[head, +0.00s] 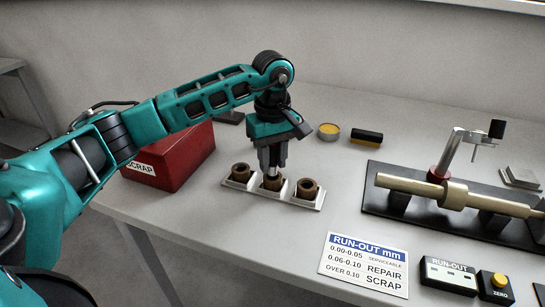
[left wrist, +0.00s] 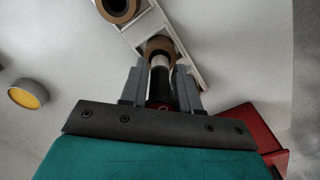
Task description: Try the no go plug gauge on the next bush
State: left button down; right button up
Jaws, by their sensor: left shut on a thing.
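My left gripper (head: 272,158) points down over the white tray (head: 240,187), shut on a plug gauge (head: 272,170). In the left wrist view the gauge (left wrist: 160,62) shows a silver end and a dark body with a red mark between the fingers. Its silver end is at the mouth of the middle brown bush (head: 272,183); I cannot tell whether it has entered. The left bush (head: 241,172) and the right bush (head: 307,189) stand upright in the tray with open bores. My right gripper is not in view.
A red SCRAP box (head: 172,160) stands left of the tray. Behind are a yellow-topped tin (head: 329,132) and a black and yellow block (head: 367,137). A shaft rig (head: 450,193) lies right. A RUN-OUT card (head: 365,263) and a ZERO button (head: 499,281) are in front.

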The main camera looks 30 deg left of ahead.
pick_arm(q)
jog(key=shift+f+b, duration=0.85)
jog(key=shift+f, duration=0.25)
dwell(2.6)
jog(key=shift+r, duration=0.15)
jog(key=shift+r+p, duration=2.45)
jog(key=shift+r, duration=1)
